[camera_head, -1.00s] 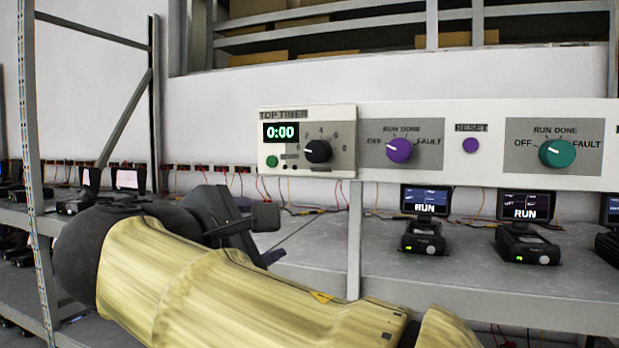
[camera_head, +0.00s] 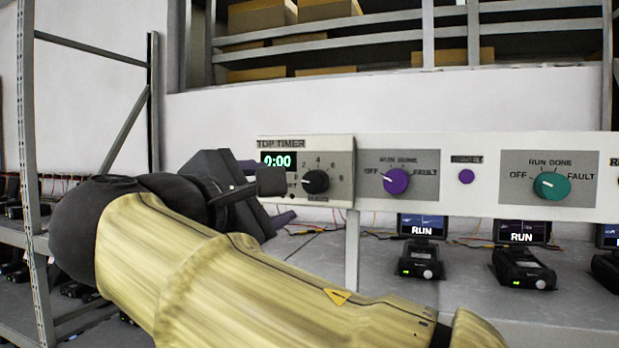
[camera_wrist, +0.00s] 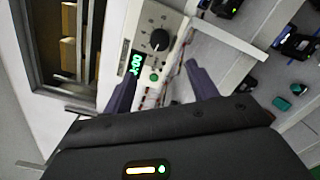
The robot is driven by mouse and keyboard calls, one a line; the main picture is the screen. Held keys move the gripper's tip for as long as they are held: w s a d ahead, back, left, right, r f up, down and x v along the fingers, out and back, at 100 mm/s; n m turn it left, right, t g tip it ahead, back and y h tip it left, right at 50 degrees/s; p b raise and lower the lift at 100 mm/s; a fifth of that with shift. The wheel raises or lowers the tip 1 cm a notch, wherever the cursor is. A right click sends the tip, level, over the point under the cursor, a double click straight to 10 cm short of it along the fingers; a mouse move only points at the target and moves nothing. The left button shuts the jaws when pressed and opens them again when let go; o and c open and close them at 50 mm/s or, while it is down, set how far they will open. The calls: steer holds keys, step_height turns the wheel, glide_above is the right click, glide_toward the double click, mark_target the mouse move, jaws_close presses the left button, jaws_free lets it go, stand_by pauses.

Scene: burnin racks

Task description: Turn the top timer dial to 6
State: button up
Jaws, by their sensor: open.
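The top timer panel (camera_head: 343,156) is a pale box with a green display (camera_head: 277,160) reading 0:00 and a black dial (camera_head: 316,182). The dial's white mark points left, toward the low end of its scale. In the wrist view the dial (camera_wrist: 159,39) and display (camera_wrist: 135,65) appear turned sideways, beyond the fingers. My gripper (camera_head: 266,190) is just left of the dial in the head view and covers the panel's lower left part. The fingertips are apart from the dial.
Right of the timer are a purple knob (camera_head: 396,181), a small purple reset button (camera_head: 466,177) and a teal knob (camera_head: 551,183). Below, units with RUN screens (camera_head: 422,227) stand on a grey shelf (camera_head: 470,285). A rack post (camera_head: 28,150) stands at left.

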mark_target(310, 184)
steer(key=p+x, duration=0.2)
steer(key=x, duration=0.3)
steer(key=p+x, duration=0.3)
steer(key=x, duration=0.3)
steer(key=shift+w+d+r, duration=0.15)
steer(key=shift+w+r, duration=0.05)
steer(key=shift+w, duration=0.05)
steer(key=shift+w+d+f, duration=0.2)
steer(key=shift+w, duration=0.35)
steer(key=shift+s+a, duration=0.1)
steer(key=shift+s, duration=0.05)
steer(key=shift+c, duration=0.2)
steer(key=shift+s, duration=0.1)
steer(key=c, duration=1)
